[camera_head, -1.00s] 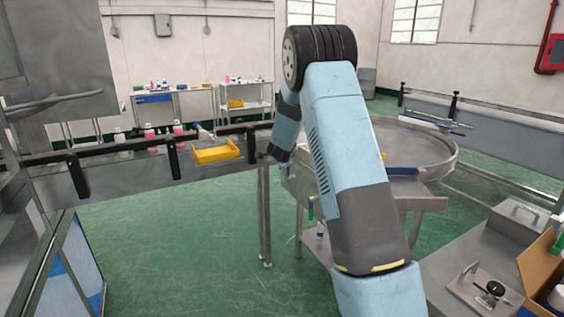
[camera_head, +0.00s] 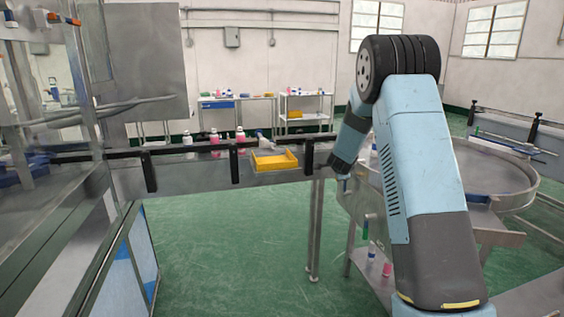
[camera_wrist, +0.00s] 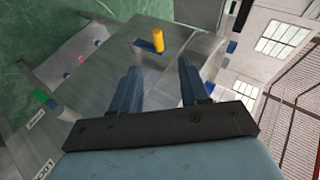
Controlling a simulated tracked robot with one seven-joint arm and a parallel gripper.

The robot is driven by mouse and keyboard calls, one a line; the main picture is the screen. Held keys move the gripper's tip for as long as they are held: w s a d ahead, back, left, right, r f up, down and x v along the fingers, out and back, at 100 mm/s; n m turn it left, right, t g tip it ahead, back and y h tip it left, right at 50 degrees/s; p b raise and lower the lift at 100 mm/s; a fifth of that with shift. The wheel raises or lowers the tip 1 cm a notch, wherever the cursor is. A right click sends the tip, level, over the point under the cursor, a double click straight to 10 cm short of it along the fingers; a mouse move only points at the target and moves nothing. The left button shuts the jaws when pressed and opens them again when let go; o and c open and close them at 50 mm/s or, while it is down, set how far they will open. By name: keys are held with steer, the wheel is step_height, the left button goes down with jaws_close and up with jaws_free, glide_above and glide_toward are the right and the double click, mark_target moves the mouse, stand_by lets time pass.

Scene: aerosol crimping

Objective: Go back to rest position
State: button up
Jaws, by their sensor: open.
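My gripper (camera_wrist: 160,88) shows in the wrist view with its two dark blue fingers spread apart and nothing between them. Beyond the fingertips, a yellow cylinder (camera_wrist: 158,40) stands by a dark blue piece on a grey metal surface, apart from the gripper. In the head view my arm rises at the right and bends down at the elbow. The hand end of the arm points down near the end of the conveyor, and the fingers are too hidden there to make out.
A yellow tray (camera_head: 275,161) sits on the conveyor (camera_head: 200,178) beside a spray bottle and pink bottles (camera_head: 214,142). A round metal table (camera_head: 500,178) stands at right, behind my arm. A glass-sided machine (camera_head: 60,200) is at left. Green floor (camera_head: 235,245) lies open in front.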

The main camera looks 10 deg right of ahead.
steer(key=s+a+r+n+g+y, duration=0.15)
steer(key=s+a+r+n, duration=0.35)
steer(key=s+r, duration=0.6)
steer(key=s+a+r+n+y, duration=0.4)
steer(key=s+r, duration=0.4)
steer(key=s, duration=0.6)
steer(key=s+n+g+h, duration=0.2)
steer(key=s+n, duration=0.7)
steer(key=s, duration=2.2)
steer(key=shift+s+a+g, duration=0.25)
steer(key=shift+a+g, duration=0.15)
steer(key=shift+g, duration=0.35)
steer(key=shift+f, duration=0.1)
